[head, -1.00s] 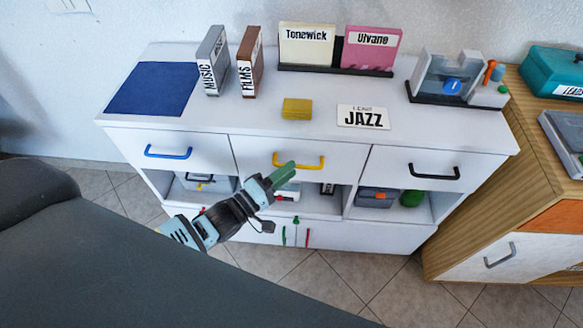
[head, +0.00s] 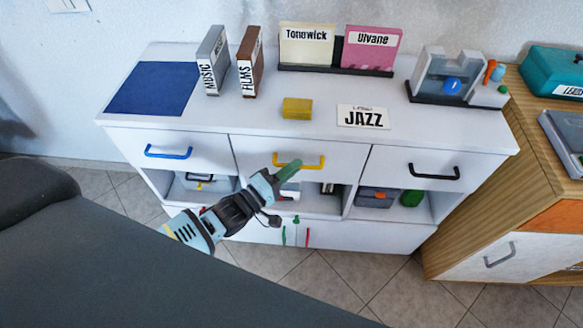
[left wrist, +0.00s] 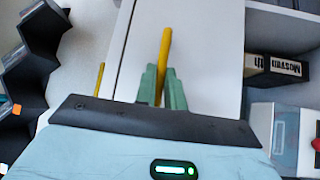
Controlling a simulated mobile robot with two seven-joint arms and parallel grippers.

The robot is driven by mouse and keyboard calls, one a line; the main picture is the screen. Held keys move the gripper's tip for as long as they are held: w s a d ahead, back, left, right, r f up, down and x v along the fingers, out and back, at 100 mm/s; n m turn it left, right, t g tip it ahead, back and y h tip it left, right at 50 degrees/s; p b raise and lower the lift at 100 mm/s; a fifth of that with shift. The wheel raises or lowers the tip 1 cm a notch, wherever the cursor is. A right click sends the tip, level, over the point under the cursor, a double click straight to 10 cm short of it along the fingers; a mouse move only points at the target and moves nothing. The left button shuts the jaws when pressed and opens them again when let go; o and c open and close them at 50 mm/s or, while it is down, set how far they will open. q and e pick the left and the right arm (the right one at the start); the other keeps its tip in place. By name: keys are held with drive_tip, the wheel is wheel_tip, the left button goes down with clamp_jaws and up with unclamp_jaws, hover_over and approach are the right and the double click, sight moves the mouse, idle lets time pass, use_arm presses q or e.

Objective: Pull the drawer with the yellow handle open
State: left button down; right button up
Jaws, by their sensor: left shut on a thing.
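The yellow handle (head: 316,161) is on the front of the middle drawer (head: 258,150) of the white cabinet. The drawer front looks flush with its neighbours. My left gripper (head: 288,170) reaches in from the lower left. Its green fingers are shut on the yellow handle, and cover part of it in the head view. In the left wrist view the yellow handle (left wrist: 166,45) runs between the two green fingertips (left wrist: 162,88), next to the white drawer front (left wrist: 205,55). My right gripper is not in view.
Drawers with a blue handle (head: 168,153) and a black handle (head: 434,172) flank the middle one. Open compartments below hold boxes and a green object (head: 411,198). A yellow block (head: 297,108) and a JAZZ sign (head: 363,116) are on the top. A wooden cabinet (head: 475,200) stands at right.

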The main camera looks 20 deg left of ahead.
use_arm(q)
drive_tip(key=shift+s, duration=0.15)
